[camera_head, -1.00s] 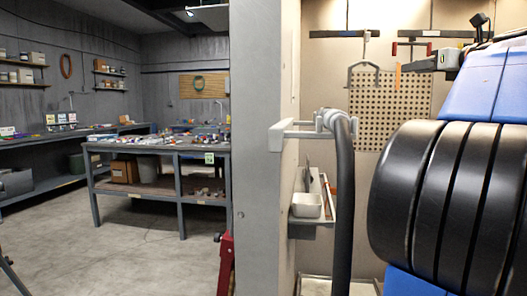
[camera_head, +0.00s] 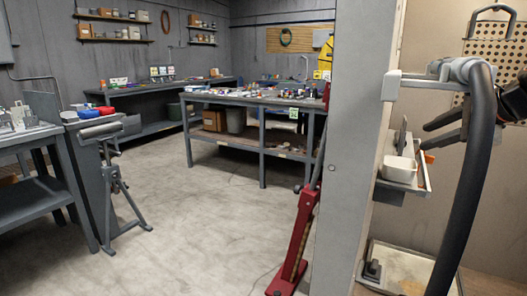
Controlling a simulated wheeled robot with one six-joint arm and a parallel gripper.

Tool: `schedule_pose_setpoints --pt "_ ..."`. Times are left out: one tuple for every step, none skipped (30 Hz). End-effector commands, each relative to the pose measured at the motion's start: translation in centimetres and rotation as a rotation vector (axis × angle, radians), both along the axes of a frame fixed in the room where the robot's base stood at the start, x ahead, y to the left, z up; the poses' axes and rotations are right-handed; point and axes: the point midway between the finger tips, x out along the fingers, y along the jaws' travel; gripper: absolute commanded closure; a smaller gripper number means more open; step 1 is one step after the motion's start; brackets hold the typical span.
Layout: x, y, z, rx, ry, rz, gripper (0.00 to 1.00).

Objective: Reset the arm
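A dark two-pronged part (camera_head: 455,125) juts in from the right edge, in front of the booth's back wall and partly behind the thick black hose. It may be the end of my arm with my gripper, but I cannot be sure. Whether it is open or holds anything is not clear. The large blue and black arm links are out of view.
A grey post (camera_head: 362,150) and black hose (camera_head: 470,180) stand close on the right. A white tray (camera_head: 398,169) sits on a booth shelf. A red stand (camera_head: 297,240) leans by the post. A workbench (camera_head: 262,100) and roller stand (camera_head: 118,185) border clear floor.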

Motion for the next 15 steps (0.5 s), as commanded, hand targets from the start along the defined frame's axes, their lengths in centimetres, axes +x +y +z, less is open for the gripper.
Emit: schedule_pose_setpoints --pt "-0.6 1.6 -1.6 -0.055 0.022 0.058 0.67" --pt "-0.9 2.4 -2.6 -0.093 0.036 0.094 0.67" --pt "-1.5 3.4 -3.9 -0.145 0.053 0.142 0.67" --pt "-2.0 4.2 -4.9 -0.184 0.066 0.179 0.67" --pt "-2.4 4.9 -5.9 -0.222 0.078 0.219 0.67" --pt "-3.1 5.9 -7.2 -0.277 0.093 0.272 0.67" --pt "-3.6 6.5 -8.3 -0.317 0.105 0.313 0.67" --pt "-4.2 7.2 -9.3 -0.359 0.116 0.355 0.67" --pt "-5.0 8.0 -10.6 -0.412 0.129 0.412 0.67" --pt "-5.5 8.6 -11.6 -0.454 0.138 0.455 0.67" --pt "-6.2 9.1 -12.6 -0.494 0.148 0.5 0.67" --pt "-7.0 9.8 -13.9 -0.549 0.159 0.559 0.67" --pt "-7.6 10.3 -14.8 -0.59 0.165 0.605 0.67" --pt "-8.3 10.8 -15.8 -0.629 0.172 0.652 0.67" --pt "-9.2 11.3 -17.1 -0.684 0.181 0.712 0.67"
